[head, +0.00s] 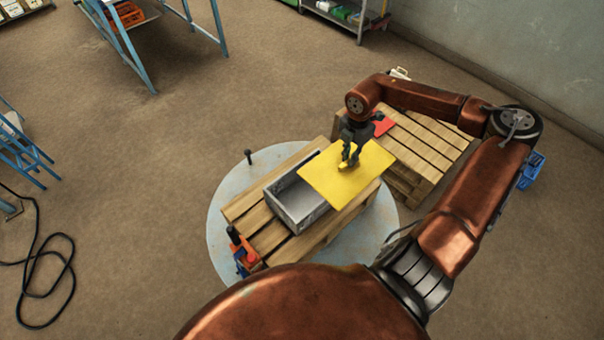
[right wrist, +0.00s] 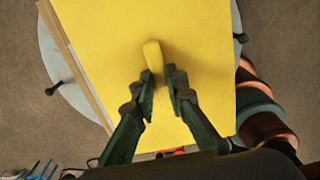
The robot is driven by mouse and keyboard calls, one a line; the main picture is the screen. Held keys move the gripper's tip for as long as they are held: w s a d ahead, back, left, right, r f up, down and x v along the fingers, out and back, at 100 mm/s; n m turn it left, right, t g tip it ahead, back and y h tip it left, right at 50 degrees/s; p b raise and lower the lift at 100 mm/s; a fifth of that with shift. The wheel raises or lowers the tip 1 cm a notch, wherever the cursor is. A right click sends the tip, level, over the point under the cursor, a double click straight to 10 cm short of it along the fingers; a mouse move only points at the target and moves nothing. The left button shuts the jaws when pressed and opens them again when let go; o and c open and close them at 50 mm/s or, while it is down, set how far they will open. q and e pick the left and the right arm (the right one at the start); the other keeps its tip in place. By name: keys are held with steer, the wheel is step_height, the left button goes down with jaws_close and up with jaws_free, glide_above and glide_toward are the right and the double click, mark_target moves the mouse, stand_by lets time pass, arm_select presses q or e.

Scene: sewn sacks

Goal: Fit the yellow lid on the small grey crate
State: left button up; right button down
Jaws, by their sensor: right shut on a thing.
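The yellow lid (head: 340,185) is a flat plate with a raised handle in its middle. My right gripper (head: 347,165) is shut on that handle. In the right wrist view the lid (right wrist: 110,60) fills most of the picture and the gripper (right wrist: 163,90) has its fingers on either side of the handle. The small grey crate (head: 291,203) is open on a wooden pallet, its left part uncovered. The lid overlaps the crate's right side in the head view and hides that part; whether they touch I cannot tell. My left gripper is not in view.
The pallet (head: 243,206) stands on a round pale-blue plate (head: 226,240) with an upright black bolt. An orange and blue object (head: 241,248) is at the pallet's front left. A second pallet (head: 425,140) behind bears a red item (head: 383,126).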

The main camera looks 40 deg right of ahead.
mark_target(330, 162)
steer(key=w+a+f, duration=0.1)
steer(key=w+a, duration=0.2)
steer(key=w+a+f, duration=0.1)
steer(key=shift+w+a+f, duration=0.25)
steer(key=shift+w+f, duration=0.05)
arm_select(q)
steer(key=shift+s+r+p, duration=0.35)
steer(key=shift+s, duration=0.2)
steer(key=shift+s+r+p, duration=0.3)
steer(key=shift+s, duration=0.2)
arm_select(e)
steer(key=w+a+f, duration=0.2)
steer(key=f, duration=0.3)
steer(key=w+a+f, duration=0.2)
steer(key=w+f, duration=0.1)
steer(key=f, duration=0.2)
steer(key=shift+a+f, duration=0.15)
steer(key=shift+a, duration=0.25)
steer(key=shift+w, duration=0.1)
steer(key=shift+f, duration=0.55)
steer(key=c, duration=2.3)
jaws_free()
steer(key=shift+c, duration=0.2)
steer(key=o, duration=0.4)
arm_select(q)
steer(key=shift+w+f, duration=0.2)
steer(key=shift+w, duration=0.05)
